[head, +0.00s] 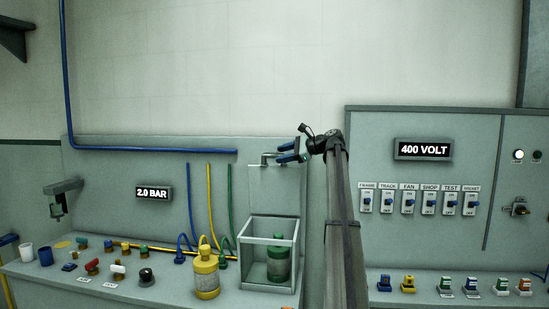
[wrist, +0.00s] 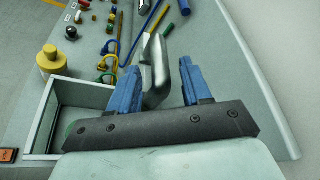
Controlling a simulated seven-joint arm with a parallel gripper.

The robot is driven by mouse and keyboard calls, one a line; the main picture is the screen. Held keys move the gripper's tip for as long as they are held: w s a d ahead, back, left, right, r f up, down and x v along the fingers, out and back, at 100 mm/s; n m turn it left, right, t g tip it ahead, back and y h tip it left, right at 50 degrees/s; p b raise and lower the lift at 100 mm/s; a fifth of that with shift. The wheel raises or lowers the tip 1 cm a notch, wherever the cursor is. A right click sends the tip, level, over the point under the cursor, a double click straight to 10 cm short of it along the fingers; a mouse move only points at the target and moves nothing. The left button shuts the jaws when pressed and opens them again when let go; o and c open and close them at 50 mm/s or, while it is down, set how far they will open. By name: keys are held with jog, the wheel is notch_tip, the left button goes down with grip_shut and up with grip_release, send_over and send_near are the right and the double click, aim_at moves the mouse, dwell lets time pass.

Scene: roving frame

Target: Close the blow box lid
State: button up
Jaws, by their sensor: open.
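The blow box (head: 268,228) is a grey open-topped case with a glassy front on the bench. A green bottle (head: 278,265) stands inside it. Its lid (head: 277,192) is a pale panel standing upright above the back of the box, so the box is open. A grey metal handle (head: 268,155) sits at the lid's top edge. My gripper (head: 282,153) is at that handle, with blue fingers open. In the wrist view the handle (wrist: 157,70) lies between the spread fingers (wrist: 158,78), closer to the left finger. I cannot tell whether they touch.
A yellow bottle (head: 206,273) stands left of the box, with several coloured connectors and cups further left. Hoses hang on the back panel (head: 110,170). A switch panel (head: 420,230) stands to the right, behind my arm. The space above the box is clear.

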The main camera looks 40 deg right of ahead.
aim_at(275, 156)
jog(key=shift+x, duration=2.1)
jog(key=shift+c, duration=0.2)
grip_shut()
